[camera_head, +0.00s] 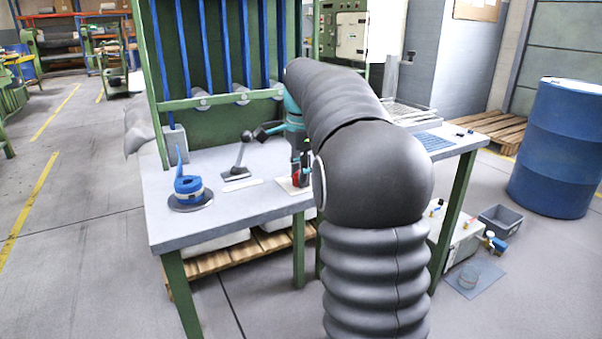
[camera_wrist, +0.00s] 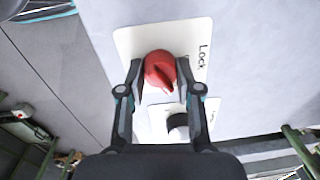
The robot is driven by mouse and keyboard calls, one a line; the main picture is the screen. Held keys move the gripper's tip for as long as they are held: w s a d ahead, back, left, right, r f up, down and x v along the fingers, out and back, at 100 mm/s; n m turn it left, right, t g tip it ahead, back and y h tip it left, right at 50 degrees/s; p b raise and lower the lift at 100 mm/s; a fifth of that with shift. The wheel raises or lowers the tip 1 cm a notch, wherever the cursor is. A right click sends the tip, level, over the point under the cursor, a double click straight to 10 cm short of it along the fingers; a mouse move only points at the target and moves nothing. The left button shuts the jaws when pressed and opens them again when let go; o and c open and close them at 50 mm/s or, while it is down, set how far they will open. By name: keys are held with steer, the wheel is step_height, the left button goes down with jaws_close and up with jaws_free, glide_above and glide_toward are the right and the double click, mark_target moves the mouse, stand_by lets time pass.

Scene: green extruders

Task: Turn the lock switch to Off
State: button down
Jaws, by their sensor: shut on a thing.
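The lock switch is a red rotary knob (camera_wrist: 160,70) on a white plate (camera_wrist: 128,42) marked "Lock" in the wrist view. My gripper (camera_wrist: 161,76) has one finger on each side of the knob and is shut on it. The knob's raised grip lies at a slant in the picture. No position marking such as Off is readable.
A dark round part (camera_wrist: 178,122) on a second white plate sits close to the knob. A blue drum (camera_head: 555,150) stands at the right.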

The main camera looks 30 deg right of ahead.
steer(key=c, duration=0.8)
jaws_free()
steer(key=shift+r, duration=0.1)
steer(key=r, duration=1.1)
steer(key=shift+s+r, duration=0.3)
steer(key=shift+r, duration=0.1)
